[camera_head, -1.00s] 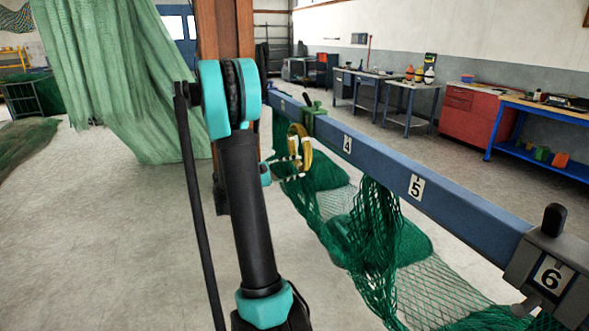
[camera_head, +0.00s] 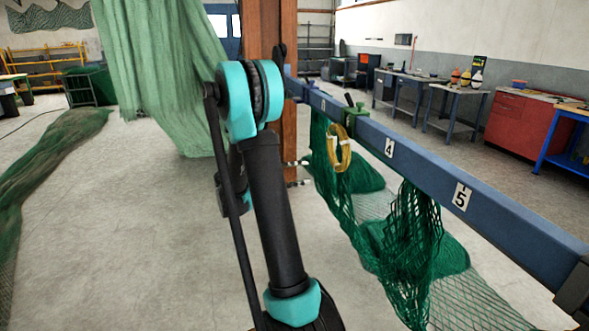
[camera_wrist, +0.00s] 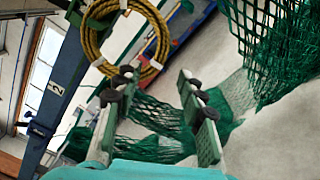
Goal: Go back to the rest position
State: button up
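My gripper (camera_head: 306,172) shows in the head view as two light, dark-banded fingers beside my arm, left of the yellow rope coil (camera_head: 341,150). The coil hangs from the blue beam (camera_head: 425,175) near a green clamp (camera_head: 355,115), with a small gap to the fingers. In the wrist view my gripper (camera_wrist: 158,82) is open and empty, its two fingers well apart with green netting seen between them. The coil (camera_wrist: 90,40), with white bands, hangs beyond the left finger. My arm hides the gripper's body in the head view.
Dark green net (camera_head: 405,245) hangs from the beam on the right. A brown post (camera_head: 270,40) and a pale green net curtain (camera_head: 160,60) stand behind my arm. Benches and a red cabinet (camera_head: 520,120) line the right wall.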

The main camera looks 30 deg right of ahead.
jog(key=s+a+f+t+y, duration=0.5)
jog(key=s+a+f+y, duration=0.35)
jog(key=f, duration=0.25)
jog(key=s+a+f+m+t+y, duration=0.1)
jog(key=s+a+f+y, duration=0.2)
jog(key=a, duration=0.5)
jog(key=s+a+f+m+t+y, duration=0.2)
jog(key=s+a+y, duration=0.4)
jog(key=a, duration=0.3)
jog(key=shift+f, duration=0.55)
jog(key=shift+s, duration=0.1)
dwell(0.8)
